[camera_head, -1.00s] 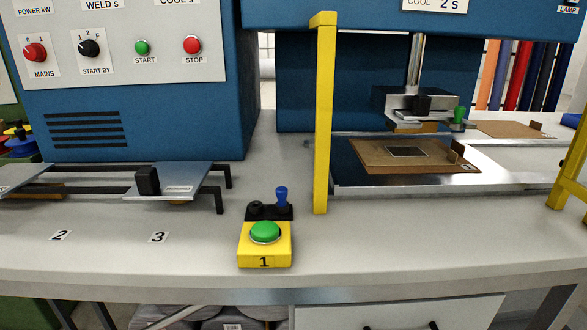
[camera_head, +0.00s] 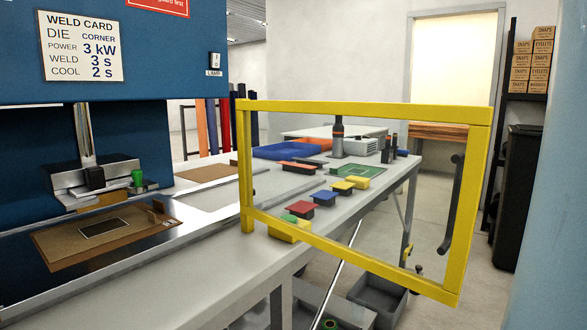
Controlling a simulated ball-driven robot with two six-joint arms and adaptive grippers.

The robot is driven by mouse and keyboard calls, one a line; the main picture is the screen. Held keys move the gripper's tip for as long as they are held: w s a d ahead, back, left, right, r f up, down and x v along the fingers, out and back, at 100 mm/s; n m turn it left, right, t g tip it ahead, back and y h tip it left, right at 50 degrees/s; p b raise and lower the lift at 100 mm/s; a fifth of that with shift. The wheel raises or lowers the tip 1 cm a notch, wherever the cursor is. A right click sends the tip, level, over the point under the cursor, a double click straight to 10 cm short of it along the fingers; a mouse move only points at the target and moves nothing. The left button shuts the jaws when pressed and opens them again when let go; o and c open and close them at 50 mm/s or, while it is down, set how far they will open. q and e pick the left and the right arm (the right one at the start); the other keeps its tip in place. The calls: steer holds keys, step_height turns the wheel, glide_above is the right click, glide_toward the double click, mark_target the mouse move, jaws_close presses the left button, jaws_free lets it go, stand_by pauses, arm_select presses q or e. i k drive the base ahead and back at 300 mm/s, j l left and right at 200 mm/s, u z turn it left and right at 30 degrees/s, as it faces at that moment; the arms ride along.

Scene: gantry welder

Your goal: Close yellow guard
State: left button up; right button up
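The yellow guard (camera_head: 362,109) is a rectangular frame on the right of the press. It stands swung out over the front edge of the bench, so the press opening faces me uncovered. Its left post (camera_head: 245,170) rises from the bench. A dark handle (camera_head: 453,203) sits on its far right upright. The welder's press head (camera_head: 95,180) is raised above a brown board (camera_head: 105,235) with a dark square on it. Neither of my grippers is in view.
The bench (camera_head: 215,265) runs back to the right with coloured blocks, a blue tray (camera_head: 283,151) and a green mat (camera_head: 386,172). Grey bins (camera_head: 376,298) stand on the floor below. A pale blue column (camera_head: 550,180) fills the right edge.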

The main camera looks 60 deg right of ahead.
mark_target(471, 168)
steer(key=k+l, duration=0.1)
steer(key=l, duration=0.7)
steer(key=k+l+z, duration=0.1)
steer(key=l, duration=0.65)
steer(key=l+z, duration=0.1)
steer(key=l, duration=0.7)
steer(key=k, duration=0.05)
